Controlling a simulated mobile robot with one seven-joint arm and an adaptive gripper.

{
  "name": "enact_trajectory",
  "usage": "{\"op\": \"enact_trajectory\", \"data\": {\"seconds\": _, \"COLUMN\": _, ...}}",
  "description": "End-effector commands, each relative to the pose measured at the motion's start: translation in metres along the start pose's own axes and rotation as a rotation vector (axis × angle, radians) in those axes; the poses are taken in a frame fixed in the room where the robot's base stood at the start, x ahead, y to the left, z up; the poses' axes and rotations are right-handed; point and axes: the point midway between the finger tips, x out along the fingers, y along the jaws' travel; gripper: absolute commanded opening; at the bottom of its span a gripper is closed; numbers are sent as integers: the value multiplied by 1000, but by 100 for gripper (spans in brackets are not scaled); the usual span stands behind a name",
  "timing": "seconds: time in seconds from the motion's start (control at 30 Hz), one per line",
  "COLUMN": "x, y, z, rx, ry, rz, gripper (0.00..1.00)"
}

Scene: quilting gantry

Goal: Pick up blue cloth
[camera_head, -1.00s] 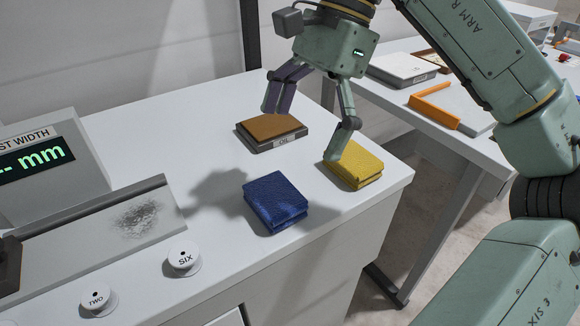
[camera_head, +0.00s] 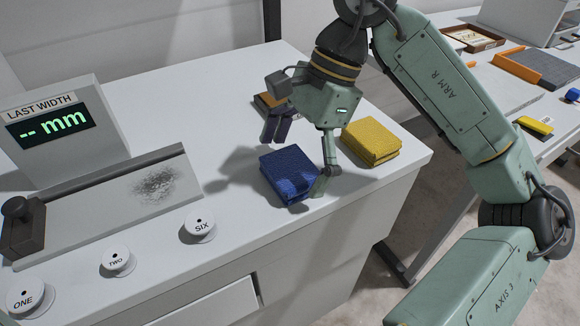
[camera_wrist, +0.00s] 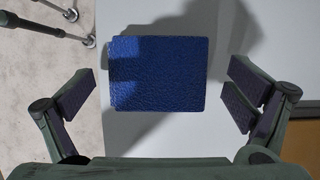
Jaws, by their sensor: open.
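The blue cloth (camera_head: 288,173) is a folded, textured block lying on the white table near its front right part. In the wrist view the blue cloth (camera_wrist: 158,74) lies between and a little beyond the two fingers, with a gap on each side. My gripper (camera_head: 300,158) is open and empty, above the cloth. In the head view one finger is behind the cloth and the other overlaps its right corner. In the wrist view my gripper (camera_wrist: 163,100) has its dark finger pads spread wide. I cannot tell the exact height above the cloth.
A folded yellow cloth (camera_head: 371,141) lies close to the right of the blue one. A brown-topped block (camera_head: 266,101) is partly hidden behind my gripper. A width display (camera_head: 55,130), a grey gauge plate (camera_head: 110,205) and labelled white discs (camera_head: 199,227) are at left. The table edge is near at right.

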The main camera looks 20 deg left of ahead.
Motion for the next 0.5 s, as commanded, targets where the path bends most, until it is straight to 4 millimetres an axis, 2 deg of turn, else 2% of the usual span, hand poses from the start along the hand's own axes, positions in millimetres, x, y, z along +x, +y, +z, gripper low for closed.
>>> {"op": "enact_trajectory", "data": {"seconds": 0.23, "x": 2, "y": 0, "z": 0, "rx": 0, "ry": 1, "rz": 0, "gripper": 98}}
{"op": "enact_trajectory", "data": {"seconds": 0.5, "x": 2, "y": 0, "z": 0, "rx": 0, "ry": 0, "rz": 0, "gripper": 80}}
